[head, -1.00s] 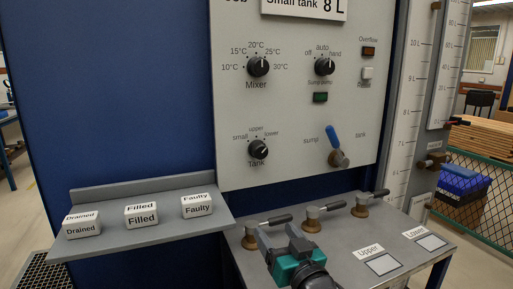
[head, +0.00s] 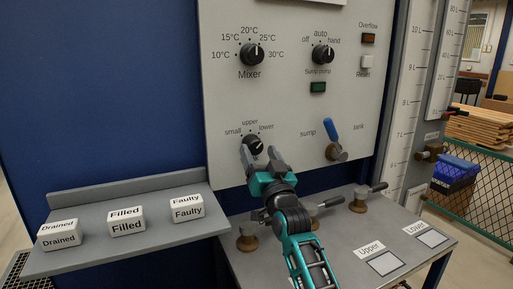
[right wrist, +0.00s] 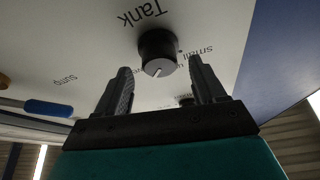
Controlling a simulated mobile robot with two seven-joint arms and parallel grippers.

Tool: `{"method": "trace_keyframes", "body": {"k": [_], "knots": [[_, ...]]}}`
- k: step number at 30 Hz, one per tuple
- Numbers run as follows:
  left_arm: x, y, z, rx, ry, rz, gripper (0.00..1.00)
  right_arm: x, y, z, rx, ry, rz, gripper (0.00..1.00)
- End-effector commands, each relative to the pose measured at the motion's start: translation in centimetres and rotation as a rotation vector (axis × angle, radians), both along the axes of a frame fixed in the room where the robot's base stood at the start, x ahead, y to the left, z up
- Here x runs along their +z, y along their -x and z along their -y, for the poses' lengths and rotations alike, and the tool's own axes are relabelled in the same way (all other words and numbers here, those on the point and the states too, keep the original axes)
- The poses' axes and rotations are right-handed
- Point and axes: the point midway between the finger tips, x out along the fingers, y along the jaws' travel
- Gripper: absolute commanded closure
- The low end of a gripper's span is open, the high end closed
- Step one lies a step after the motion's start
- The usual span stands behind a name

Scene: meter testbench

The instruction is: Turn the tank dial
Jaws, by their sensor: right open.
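The tank dial (head: 253,144) is a black round knob on the white panel, below the "upper" label, with "small" to its left and "lower" to its right. It also shows in the right wrist view (right wrist: 158,54), with a white pointer line. My right gripper (head: 262,158) is open just below and in front of the dial in the head view. In the right wrist view its two fingers (right wrist: 160,78) stand apart, with the dial beyond and between their tips. I cannot tell whether either finger touches it. My left gripper is not in view.
The mixer dial (head: 252,54) and sump pump dial (head: 322,54) sit higher on the panel. A blue lever (head: 334,139) is to the right. A shelf (head: 110,245) with labelled blocks is at left. Brass valves (head: 358,200) stand on the grey bench (head: 330,250).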

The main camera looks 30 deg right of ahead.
Motion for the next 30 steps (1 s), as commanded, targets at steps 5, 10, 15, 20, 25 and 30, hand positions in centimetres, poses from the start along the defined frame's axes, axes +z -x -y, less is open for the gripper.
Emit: {"method": "trace_keyframes", "body": {"k": [5,10,15,20,25,30], "knots": [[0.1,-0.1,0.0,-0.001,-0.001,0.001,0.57,0.8,-1.9,0.2,0.001,0.0,0.0,0.31],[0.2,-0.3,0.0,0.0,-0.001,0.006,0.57,1.0,-2.4,0.3,0.0,0.0,-0.001,0.31],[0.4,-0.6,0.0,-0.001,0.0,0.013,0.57,1.0,-2.5,0.3,0.0,0.0,-0.001,0.31],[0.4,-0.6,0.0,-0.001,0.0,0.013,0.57,1.0,-2.4,0.3,0.0,0.0,-0.001,0.39],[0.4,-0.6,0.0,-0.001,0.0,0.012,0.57,1.0,-2.4,0.3,0.0,0.0,-0.001,0.56],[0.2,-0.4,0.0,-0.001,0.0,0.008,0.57,1.0,-2.4,0.3,0.0,0.0,-0.001,0.72]]}}
